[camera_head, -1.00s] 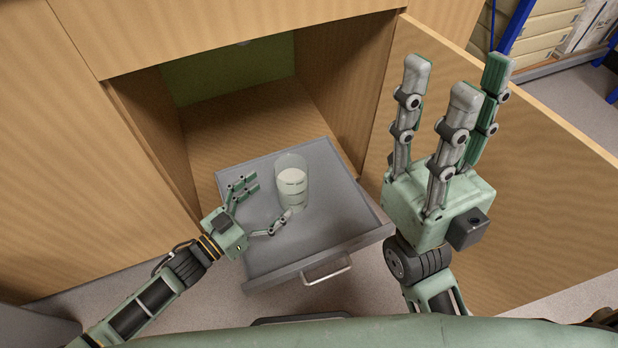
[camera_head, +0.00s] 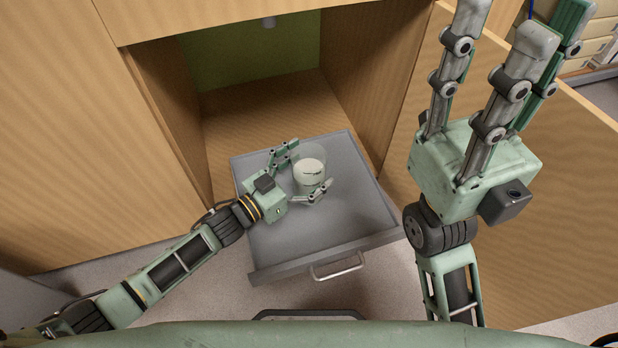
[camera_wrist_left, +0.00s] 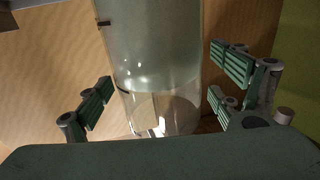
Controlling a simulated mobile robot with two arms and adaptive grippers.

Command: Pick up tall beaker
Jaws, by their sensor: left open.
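The tall beaker (camera_head: 311,170) is clear glass with pale contents and dark marks. It stands upright in the grey pull-out drawer. In the left wrist view the beaker (camera_wrist_left: 158,55) fills the middle, between my finger pads. My left gripper (camera_head: 305,168) is open, with its fingers on either side of the beaker; the wrist view shows gaps between pads and glass. My right gripper (camera_head: 519,24) is raised at the right, its fingers apart and empty, far from the beaker.
The grey drawer (camera_head: 350,222) extends from an open wooden cabinet (camera_head: 235,117) with side walls close on both sides. A handle (camera_head: 338,268) is on its front. An open wooden door (camera_head: 560,220) stands at the right, behind my right arm. The drawer's front is clear.

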